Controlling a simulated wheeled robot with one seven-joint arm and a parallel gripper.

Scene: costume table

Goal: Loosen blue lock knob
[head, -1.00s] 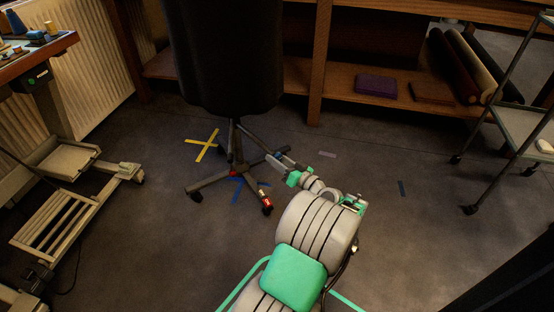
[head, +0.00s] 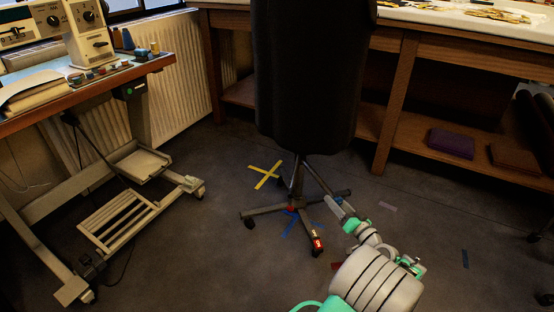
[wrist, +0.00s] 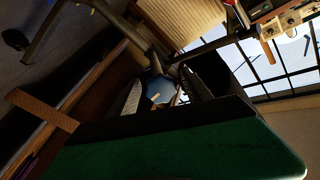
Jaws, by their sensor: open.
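The blue lock knob (wrist: 158,91) shows in the wrist view as a round blue piece with a small pale mark. It lies in line with the gap between my two fingers, near the chair's metal stem. I cannot tell how far ahead of the fingertips it is. In the head view the knob is not visible; the dark office chair (head: 308,80) stands with its back hiding the seat's underside. My gripper (head: 332,206) is low, just right of the chair's stem and above its legs. It also shows open and empty in the wrist view (wrist: 165,85).
The chair's star base (head: 270,210) spreads over the floor beside my gripper. A sewing table (head: 130,72) with a metal frame and treadle stands left. A wooden workbench (head: 400,85) with a low shelf is behind.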

